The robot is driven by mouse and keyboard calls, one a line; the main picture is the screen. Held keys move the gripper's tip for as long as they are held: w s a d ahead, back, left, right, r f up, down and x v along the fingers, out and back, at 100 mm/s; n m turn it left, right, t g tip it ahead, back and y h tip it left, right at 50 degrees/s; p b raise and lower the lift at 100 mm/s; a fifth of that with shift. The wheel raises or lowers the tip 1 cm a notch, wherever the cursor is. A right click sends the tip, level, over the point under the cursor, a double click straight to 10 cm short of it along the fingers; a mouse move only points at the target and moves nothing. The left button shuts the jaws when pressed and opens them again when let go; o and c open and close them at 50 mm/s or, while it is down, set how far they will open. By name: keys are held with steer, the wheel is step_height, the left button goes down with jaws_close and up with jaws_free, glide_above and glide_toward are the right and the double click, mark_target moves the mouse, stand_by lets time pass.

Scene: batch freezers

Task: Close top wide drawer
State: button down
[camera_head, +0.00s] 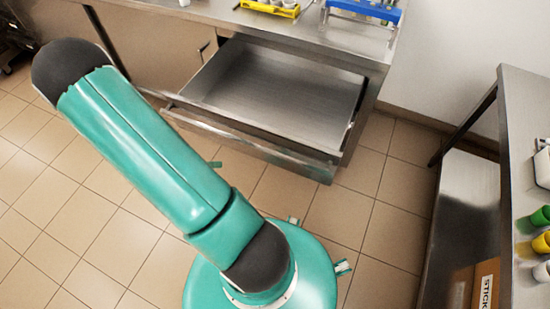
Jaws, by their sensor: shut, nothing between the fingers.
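The top wide drawer (285,92) is pulled far out of the steel counter at top centre. It is a shallow grey metal tray, and it looks empty. Its front panel (255,133) runs slantwise down to the right, facing me.
The counter top (320,30) holds a yellow rack (270,9) and a blue rack (362,10). A steel table (520,110) with coloured cups stands at right, a cardboard box (484,285) beneath it. Tiled floor (385,205) is clear between drawer and table.

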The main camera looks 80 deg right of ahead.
steer(key=s+d+f+n+g+h, duration=0.2)
steer(key=s+d+f+n+h, duration=0.15)
steer(key=s+f+n, duration=0.55)
glide_above(276, 159)
steer(key=a, duration=0.3)
steer(key=shift+s+f+m, duration=0.4)
steer(key=shift+s+f, duration=0.05)
steer(key=shift+f, duration=0.25)
